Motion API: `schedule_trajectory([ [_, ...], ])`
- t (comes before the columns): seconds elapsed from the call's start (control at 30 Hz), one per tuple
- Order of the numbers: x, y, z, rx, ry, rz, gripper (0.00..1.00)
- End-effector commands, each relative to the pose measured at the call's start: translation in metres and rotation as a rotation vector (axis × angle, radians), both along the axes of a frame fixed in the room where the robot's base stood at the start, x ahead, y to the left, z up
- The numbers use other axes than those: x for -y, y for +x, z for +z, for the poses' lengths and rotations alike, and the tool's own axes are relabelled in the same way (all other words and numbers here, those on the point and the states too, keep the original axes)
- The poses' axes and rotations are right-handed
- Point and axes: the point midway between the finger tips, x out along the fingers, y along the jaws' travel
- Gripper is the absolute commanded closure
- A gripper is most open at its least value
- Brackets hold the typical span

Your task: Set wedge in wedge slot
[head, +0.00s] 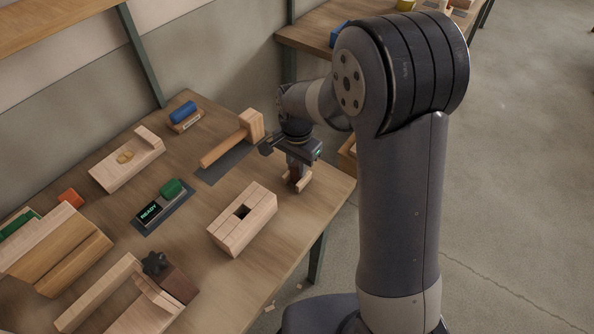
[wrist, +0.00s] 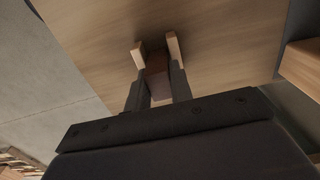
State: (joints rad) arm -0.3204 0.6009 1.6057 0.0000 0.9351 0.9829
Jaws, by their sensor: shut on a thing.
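My gripper (head: 297,182) is shut on a dark reddish-brown wooden piece, which looks like the wedge (wrist: 157,78). It holds the piece over the bench's right part, with light tan tips on either side of it in the wrist view. Whether the piece touches the bench is hard to tell. A pale wooden block (head: 229,236) with a dark square opening in its top lies to the lower left of my gripper. The opening looks like the wedge slot (head: 242,212); it looks empty. The piece is apart from this block.
A wooden mallet (head: 226,147) lies on a dark mat behind the block. A fixture with a black knob (head: 154,263) is at front left. The bench's right edge is close.

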Motion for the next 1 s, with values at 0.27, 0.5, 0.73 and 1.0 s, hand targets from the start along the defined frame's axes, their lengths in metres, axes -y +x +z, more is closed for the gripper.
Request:
schedule_trajectory([
  [0.27, 0.000, 0.000, 0.006, 0.000, 0.000, 0.000, 1.00],
  [0.5, 0.000, 0.000, 0.013, 0.000, 0.000, 0.000, 1.00],
  [0.73, 0.000, 0.000, 0.020, 0.000, 0.000, 0.000, 1.00],
  [1.0, 0.000, 0.000, 0.020, 0.000, 0.000, 0.000, 1.00],
])
